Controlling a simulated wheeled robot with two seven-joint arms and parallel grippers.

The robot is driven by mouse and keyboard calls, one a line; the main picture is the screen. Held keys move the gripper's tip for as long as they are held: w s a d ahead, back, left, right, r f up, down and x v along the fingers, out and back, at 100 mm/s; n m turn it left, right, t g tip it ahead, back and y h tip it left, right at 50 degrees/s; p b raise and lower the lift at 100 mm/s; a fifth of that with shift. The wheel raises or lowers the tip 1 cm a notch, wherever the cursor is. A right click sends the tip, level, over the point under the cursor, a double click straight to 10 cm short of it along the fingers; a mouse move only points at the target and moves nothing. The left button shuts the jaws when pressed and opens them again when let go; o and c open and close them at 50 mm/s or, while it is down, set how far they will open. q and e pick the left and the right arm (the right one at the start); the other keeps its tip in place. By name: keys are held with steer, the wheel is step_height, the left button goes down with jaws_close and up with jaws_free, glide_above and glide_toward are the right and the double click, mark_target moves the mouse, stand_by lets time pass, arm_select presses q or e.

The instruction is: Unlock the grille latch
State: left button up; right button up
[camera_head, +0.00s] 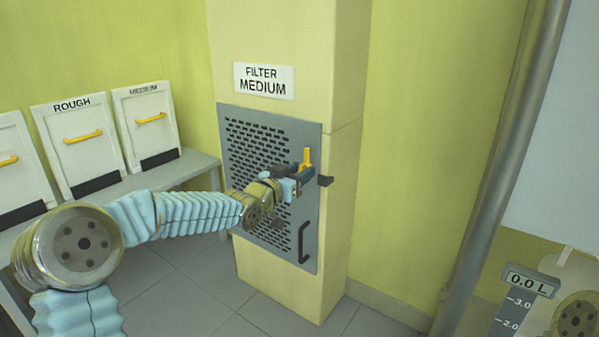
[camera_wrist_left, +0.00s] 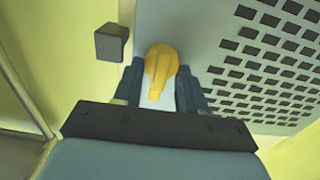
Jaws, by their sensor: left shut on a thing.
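The grey perforated grille (camera_head: 262,135) is a panel on the front of the cream filter column, and it lies flat against it. Its yellow latch handle (camera_head: 307,158) sits near the grille's right edge and points upward in the head view. My left gripper (camera_head: 297,172) is at the latch. In the left wrist view, the yellow latch (camera_wrist_left: 160,68) stands between the two fingers of my left gripper (camera_wrist_left: 160,90), which are shut on it. A dark block (camera_head: 325,181) sits at the grille's right edge, beside the latch; it also shows in the left wrist view (camera_wrist_left: 111,42).
A black handle (camera_head: 304,242) is low on the grille. A "FILTER MEDIUM" sign (camera_head: 264,81) is above it. White filter panels with yellow handles, one marked "ROUGH" (camera_head: 79,147), stand on a grey bench (camera_head: 190,168) at left. A metal pipe (camera_head: 505,160) stands at right.

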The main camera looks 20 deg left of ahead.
arm_select(q)
steer(key=o, duration=0.7)
steer(key=shift+o, duration=0.2)
steer(key=p+v, duration=0.1)
steer(key=v, duration=1.3)
